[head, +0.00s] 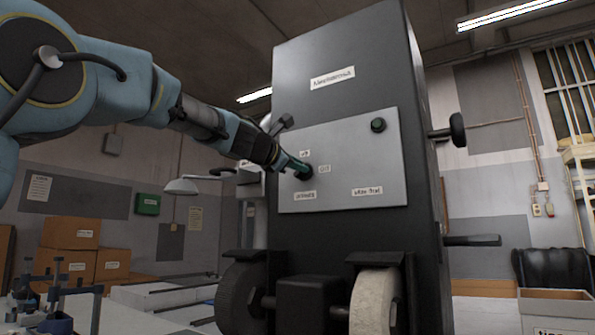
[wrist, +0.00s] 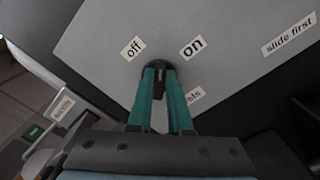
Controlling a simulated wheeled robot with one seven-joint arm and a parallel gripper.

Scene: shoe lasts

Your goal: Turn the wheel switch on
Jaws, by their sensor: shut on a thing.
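The wheel switch is a small dark knob (head: 308,172) on the grey front panel (head: 345,150) of a tall black machine. In the wrist view the knob (wrist: 159,67) sits between my fingertips, below the "off" label (wrist: 132,48) and the "on" label (wrist: 193,48). My gripper (head: 300,168) reaches in from the left, and its green fingers (wrist: 161,80) are shut on the knob. The fingers partly hide the knob, so I cannot tell which label it points to.
A second dark knob (head: 378,125) sits higher on the panel, above a "slide first" label (head: 367,191). A dark wheel (head: 240,298) and a pale wheel (head: 376,302) are low on the machine. Cardboard boxes (head: 70,235) stand at the left.

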